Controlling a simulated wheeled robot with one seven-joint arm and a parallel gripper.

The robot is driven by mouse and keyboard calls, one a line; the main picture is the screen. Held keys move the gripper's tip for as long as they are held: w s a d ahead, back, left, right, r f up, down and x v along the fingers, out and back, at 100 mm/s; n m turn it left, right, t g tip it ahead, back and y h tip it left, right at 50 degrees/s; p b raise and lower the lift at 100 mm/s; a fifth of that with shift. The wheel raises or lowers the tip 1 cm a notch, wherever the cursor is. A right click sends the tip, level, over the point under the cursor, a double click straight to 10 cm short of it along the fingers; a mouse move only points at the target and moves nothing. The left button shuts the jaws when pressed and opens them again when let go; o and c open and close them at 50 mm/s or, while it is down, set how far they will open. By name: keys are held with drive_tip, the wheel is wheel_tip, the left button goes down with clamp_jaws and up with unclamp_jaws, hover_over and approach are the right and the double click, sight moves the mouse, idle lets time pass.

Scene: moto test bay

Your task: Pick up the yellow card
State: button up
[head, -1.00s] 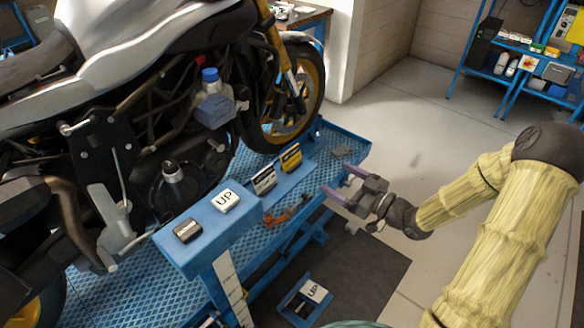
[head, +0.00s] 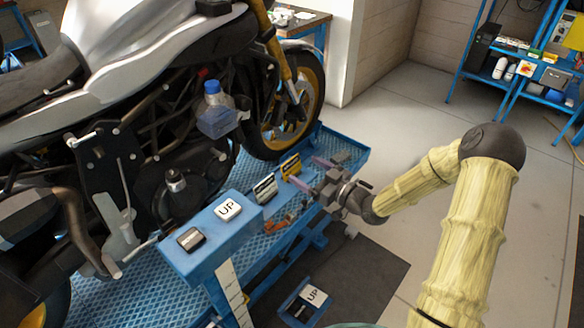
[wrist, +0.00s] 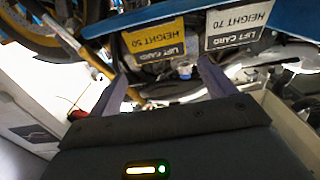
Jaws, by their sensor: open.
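The yellow card (head: 290,166) stands tilted in the blue holder beside the lift's edge. In the wrist view the yellow card (wrist: 154,40) reads "HEIGHT 50 LIFT CARD" upside down, ahead of the fingers. A white and black card (head: 265,188) stands to its left; in the wrist view it reads "HEIGHT 70" (wrist: 240,25). My gripper (head: 308,173) is open and empty, with its fingers pointing at the yellow card from the right. In the wrist view my gripper's fingers (wrist: 162,85) are spread below the yellow card, and I see no contact.
A blue box (head: 208,230) carries a white UP button (head: 228,209) and a dark button (head: 190,239). An orange-red part (head: 281,221) lies below the cards. A motorcycle (head: 120,140) stands behind on the blue lift (head: 345,150).

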sight(291, 162)
drive_tip(key=shift+x, duration=0.95)
drive_tip(key=p+x, duration=0.2)
drive_tip(key=x, duration=0.2)
drive_tip(key=shift+w+p, duration=0.1)
drive_tip(key=shift+p, duration=0.3)
drive_tip(key=shift+w+a+f, duration=0.1)
drive_tip(key=shift+w+a, duration=0.2)
drive_tip(key=shift+a, duration=0.15)
drive_tip(key=shift+c, duration=0.4)
drive_tip(key=c, duration=0.7)
